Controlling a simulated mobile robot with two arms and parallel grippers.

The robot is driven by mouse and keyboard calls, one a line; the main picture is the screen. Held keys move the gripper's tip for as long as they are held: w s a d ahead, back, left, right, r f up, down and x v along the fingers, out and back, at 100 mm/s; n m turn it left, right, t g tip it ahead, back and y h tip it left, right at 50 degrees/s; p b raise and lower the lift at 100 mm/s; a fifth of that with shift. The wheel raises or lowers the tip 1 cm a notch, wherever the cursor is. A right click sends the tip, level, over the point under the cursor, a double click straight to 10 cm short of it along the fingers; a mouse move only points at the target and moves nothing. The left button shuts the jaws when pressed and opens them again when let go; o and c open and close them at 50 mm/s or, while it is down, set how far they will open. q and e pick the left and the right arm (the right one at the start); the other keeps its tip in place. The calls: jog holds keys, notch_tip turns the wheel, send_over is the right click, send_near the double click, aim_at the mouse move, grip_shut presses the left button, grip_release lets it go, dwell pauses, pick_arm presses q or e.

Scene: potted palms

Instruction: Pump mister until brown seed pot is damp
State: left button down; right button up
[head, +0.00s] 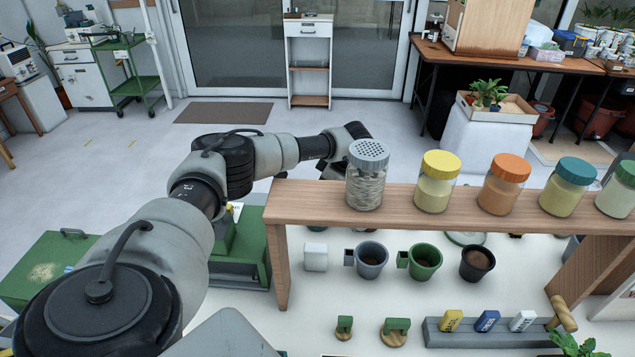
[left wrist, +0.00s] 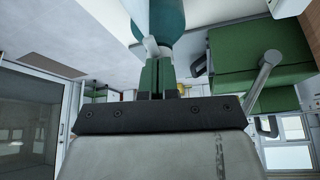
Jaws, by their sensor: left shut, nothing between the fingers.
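In the head view my left arm reaches from the left to the shelf's left end; its gripper is mostly hidden there. In the left wrist view my left gripper (left wrist: 158,76) is shut and empty. Its tips are close to a teal rounded body with a white part (left wrist: 168,20), perhaps the mister; I cannot tell whether they touch. Under the shelf stand a grey-blue pot (head: 371,265), a green pot (head: 425,265) and a dark pot (head: 477,266) with brown soil. None is clearly brown, and I cannot tell dampness. My right gripper is not in view.
A wooden shelf (head: 400,222) carries several lidded jars, including a grey perforated-lid jar (head: 368,190). A green machine (head: 240,262) stands left of it. Seed packets and stamps sit at the front. White table shows between the pots and the front row.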

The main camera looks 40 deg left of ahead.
pick_arm(q)
jog(key=shift+w+d+r, duration=0.2)
jog(key=shift+w+d, duration=0.1)
jog(key=shift+d, duration=0.3)
jog(key=shift+w+d+r, duration=0.2)
jog(key=shift+w+d, duration=0.1)
jog(key=shift+d, duration=0.3)
jog(key=b+v, duration=0.1)
jog(key=v, duration=0.9)
jog(key=shift+d+r, duration=0.2)
jog(key=shift+r, duration=0.15)
jog(key=shift+w, duration=0.1)
